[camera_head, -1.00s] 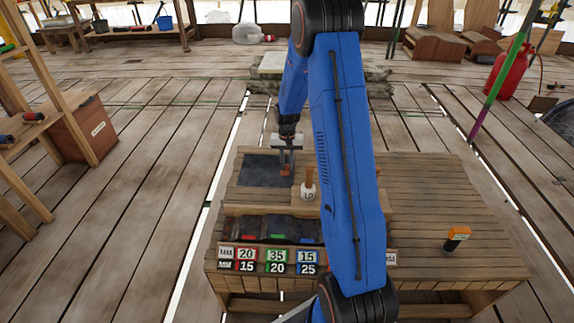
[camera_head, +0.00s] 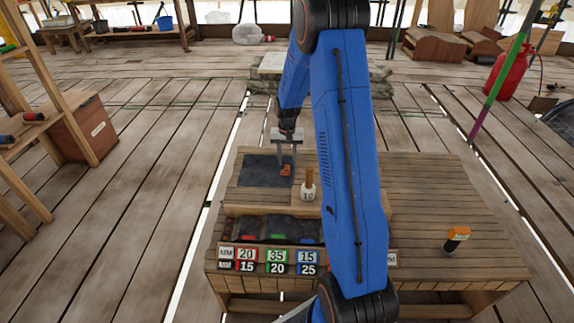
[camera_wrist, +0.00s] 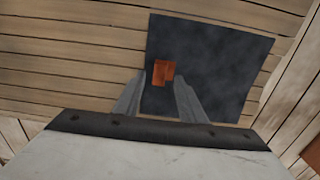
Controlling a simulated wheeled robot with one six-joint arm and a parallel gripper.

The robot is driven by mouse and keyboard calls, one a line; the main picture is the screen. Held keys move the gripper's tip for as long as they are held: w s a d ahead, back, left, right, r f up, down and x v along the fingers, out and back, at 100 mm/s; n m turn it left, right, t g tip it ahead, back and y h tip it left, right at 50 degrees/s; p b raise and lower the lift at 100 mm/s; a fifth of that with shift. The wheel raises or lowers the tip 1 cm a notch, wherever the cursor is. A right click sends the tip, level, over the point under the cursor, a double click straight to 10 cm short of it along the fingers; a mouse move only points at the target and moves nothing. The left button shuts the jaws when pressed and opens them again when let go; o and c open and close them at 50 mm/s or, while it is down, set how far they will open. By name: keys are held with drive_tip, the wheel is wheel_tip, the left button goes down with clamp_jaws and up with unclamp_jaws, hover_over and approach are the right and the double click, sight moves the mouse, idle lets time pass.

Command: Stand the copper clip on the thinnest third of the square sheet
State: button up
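The dark square sheet (camera_head: 258,172) lies flat on the wooden bench. The small copper-orange clip (camera_head: 286,170) rests on it near its right edge in the head view. In the wrist view the clip (camera_wrist: 163,73) shows on the dark sheet (camera_wrist: 225,70), close to the sheet's left edge there. My gripper (camera_head: 287,153) is above the clip, its two fingers spread apart. In the wrist view the gripper (camera_wrist: 160,82) has a finger on either side of the clip, with gaps. Whether the clip stands fully upright is hard to tell.
A white pot labelled 10 with a brown handle (camera_head: 308,188) stands just right of the sheet. In front is a dark tray (camera_head: 230,228) with coloured parts and number cards (camera_head: 245,260). My arm hides the bench middle.

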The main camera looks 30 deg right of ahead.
sight(287, 168)
drive_tip(key=s+a+r+n+t, duration=0.1)
drive_tip(key=s+a+r, duration=0.2)
drive_tip(key=r, duration=0.7)
drive_tip(key=s+a+r, duration=0.3)
drive_tip(key=s+r, duration=0.1)
drive_tip(key=r, duration=0.5)
drive_tip(key=s+a+r+n+t, duration=0.1)
drive_tip(key=s+a+r+n, duration=0.1)
drive_tip(key=s+a+r, duration=0.55)
drive_tip(key=s+a+r+n+t, duration=0.1)
drive_tip(key=s+a+n, duration=0.1)
drive_tip(key=s, duration=1)
drive_tip(key=s+a+r+n+t, duration=0.1)
drive_tip(key=s+a, duration=0.2)
drive_tip(key=s, duration=0.9)
drive_tip(key=shift+s+a+r+n+t, duration=0.15)
drive_tip(key=shift+s+a+n+t, duration=0.2)
drive_tip(key=shift+s+n+t, duration=0.05)
